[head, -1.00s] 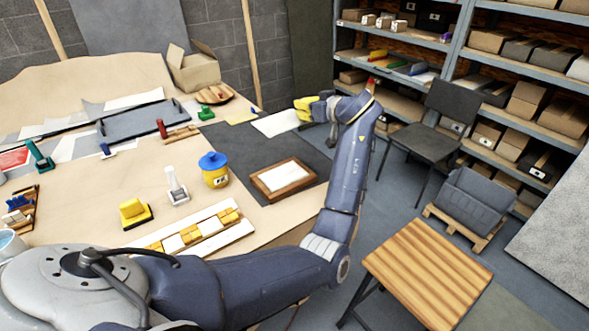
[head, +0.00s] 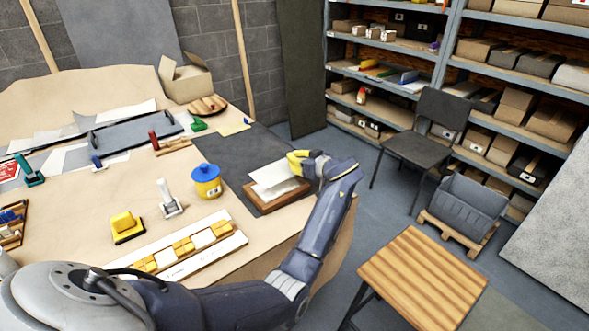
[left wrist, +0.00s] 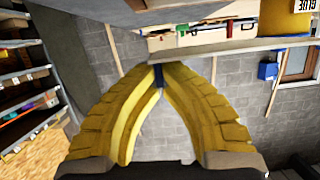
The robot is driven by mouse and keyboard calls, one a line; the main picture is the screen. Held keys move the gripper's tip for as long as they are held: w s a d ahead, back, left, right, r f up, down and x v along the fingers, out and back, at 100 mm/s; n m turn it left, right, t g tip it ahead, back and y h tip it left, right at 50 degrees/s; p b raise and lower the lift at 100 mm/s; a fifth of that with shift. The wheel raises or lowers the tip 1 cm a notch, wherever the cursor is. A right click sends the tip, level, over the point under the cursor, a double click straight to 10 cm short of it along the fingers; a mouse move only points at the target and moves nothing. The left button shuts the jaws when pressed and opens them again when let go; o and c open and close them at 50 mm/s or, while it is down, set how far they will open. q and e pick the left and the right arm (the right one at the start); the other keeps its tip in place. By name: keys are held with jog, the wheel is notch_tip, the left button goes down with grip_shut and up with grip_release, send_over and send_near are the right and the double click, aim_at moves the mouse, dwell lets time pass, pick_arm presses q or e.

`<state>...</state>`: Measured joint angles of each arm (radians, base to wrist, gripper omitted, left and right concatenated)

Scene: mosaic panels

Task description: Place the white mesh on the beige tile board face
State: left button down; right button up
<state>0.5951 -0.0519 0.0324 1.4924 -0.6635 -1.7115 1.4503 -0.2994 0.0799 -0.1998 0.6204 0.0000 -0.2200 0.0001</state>
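The white mesh (head: 268,176) is a pale thin sheet in the head view. It is held tilted just above the beige tile board (head: 286,202), which has a brown wooden frame and lies on a dark mat. The sheet hides part of the board's face; I cannot tell whether the two touch.
A blue-lidded yellow pot (head: 207,182) stands left of the board. A white-handled tool (head: 169,200), a yellow block tool (head: 127,228) and a tile strip (head: 190,246) are nearer. The dark mat (head: 240,150) is bare behind the board. A slatted stool (head: 427,277) stands right.

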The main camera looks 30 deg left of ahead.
aim_at(294, 179)
pick_arm(q)
jog(key=shift+f, duration=2)
jog(key=shift+f, duration=0.55)
jog(key=c, duration=1.6)
grip_release()
jog(key=shift+f, duration=0.1)
jog(key=shift+r, duration=0.3)
jog(key=shift+r+v, duration=0.15)
jog(key=shift+v, duration=1.8)
jog(key=shift+r+v, duration=0.2)
jog(key=shift+v, duration=1.7)
jog(key=shift+a, duration=0.1)
